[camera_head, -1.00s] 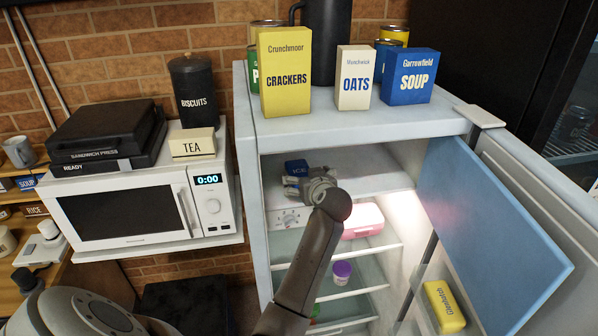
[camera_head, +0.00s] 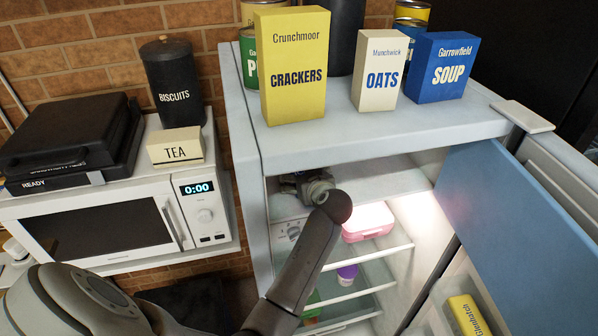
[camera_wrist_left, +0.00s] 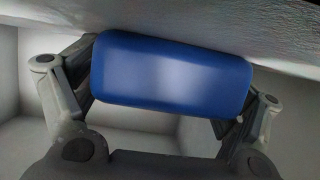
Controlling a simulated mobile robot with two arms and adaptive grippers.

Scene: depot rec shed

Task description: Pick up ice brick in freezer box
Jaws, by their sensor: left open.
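The ice brick (camera_wrist_left: 172,72) is a blue block with rounded edges, large in the left wrist view. It sits between the two fingers of my left gripper (camera_head: 298,183), one finger at each end. The gripper is open; I cannot tell whether either finger touches the brick. In the head view the gripper is inside the freezer box (camera_head: 388,178), the top compartment of the fridge, near its left side. The brick is hidden there by the gripper and the fridge's top edge. My right gripper is not in view.
The blue freezer flap (camera_head: 515,215) stands open at the right. A pink box (camera_head: 368,222) and a purple-lidded tub (camera_head: 347,272) are on shelves below. Crackers (camera_head: 292,65), oats (camera_head: 381,72) and soup (camera_head: 441,68) boxes stand on top. A microwave (camera_head: 110,225) is at the left.

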